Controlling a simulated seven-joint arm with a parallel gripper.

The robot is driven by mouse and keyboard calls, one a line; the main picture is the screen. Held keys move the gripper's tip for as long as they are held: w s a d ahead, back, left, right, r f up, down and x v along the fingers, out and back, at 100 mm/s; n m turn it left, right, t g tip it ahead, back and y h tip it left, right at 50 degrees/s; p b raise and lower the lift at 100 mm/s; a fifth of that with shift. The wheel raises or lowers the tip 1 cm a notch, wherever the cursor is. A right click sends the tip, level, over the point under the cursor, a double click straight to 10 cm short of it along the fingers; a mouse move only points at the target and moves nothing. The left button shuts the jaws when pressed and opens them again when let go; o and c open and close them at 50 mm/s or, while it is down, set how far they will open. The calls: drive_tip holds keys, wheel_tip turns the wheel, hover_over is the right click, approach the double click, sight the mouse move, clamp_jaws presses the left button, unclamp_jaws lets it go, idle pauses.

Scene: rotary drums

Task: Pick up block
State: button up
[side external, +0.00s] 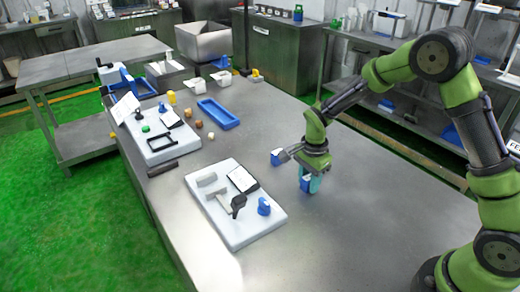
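My gripper (310,182) points down over the middle of the steel table (370,225). Its teal fingers are low, close to the table top. A small dark blue block (305,185) shows at the fingertips, between or just in front of them. The fingers partly hide it, and I cannot tell whether they press on it or whether it touches the table. Another small blue piece with a pale face (277,157) shows left of my wrist; I cannot tell whether it is loose or part of the gripper mount.
A white board (245,237) with a dark panel, grey pieces and a blue knob (264,206) lies left of my gripper. A blue tray (218,114), small brown and yellow pieces, and a second white board (155,150) are farther back. The table's right front is clear.

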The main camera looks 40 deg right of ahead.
clamp_jaws()
drive_tip(key=shift+r, duration=0.15)
